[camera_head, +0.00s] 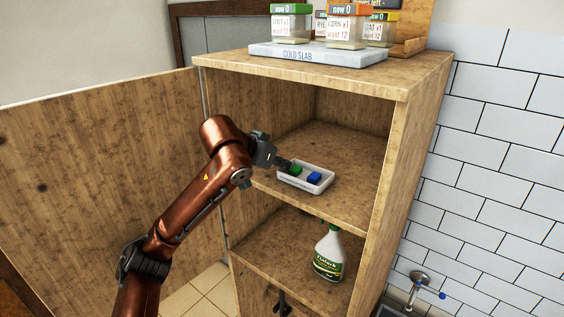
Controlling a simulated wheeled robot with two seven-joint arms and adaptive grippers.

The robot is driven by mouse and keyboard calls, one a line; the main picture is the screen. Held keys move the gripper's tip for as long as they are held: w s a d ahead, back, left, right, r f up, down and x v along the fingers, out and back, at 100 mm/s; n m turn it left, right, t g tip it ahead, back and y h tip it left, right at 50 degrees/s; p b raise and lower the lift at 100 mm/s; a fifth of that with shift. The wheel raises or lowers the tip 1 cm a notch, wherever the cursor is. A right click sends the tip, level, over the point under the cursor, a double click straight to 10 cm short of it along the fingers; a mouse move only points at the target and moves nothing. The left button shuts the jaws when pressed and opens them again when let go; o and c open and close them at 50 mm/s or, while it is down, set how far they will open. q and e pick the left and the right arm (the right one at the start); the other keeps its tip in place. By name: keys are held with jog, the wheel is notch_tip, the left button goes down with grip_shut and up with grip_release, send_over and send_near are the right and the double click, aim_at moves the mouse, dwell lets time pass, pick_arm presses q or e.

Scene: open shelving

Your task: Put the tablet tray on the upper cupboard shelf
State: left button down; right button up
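The tablet tray (318,187) is a small white tray with a green block (296,170) and a blue block (314,177) in it. It is at the upper cupboard shelf (345,205), near the shelf's front edge, and looks level. My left gripper (284,164) reaches in from the left and its fingertips meet the tray's left end. The fingers are small and dark here, so I cannot tell whether they are closed on the rim. My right gripper is out of view.
The cupboard door (100,170) stands open on the left. A spray bottle (329,255) stands on the lower shelf. A cold slab (315,54) with several labelled containers rests on the cupboard top. The upper shelf is clear behind the tray. A tap (420,280) is at the lower right.

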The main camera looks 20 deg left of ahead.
pick_arm(q)
jog(key=c, duration=2.2)
grip_release()
jog(key=shift+o, duration=0.2)
jog(key=b+v, duration=0.4)
jog(key=v, duration=0.8)
jog(key=shift+b, duration=0.35)
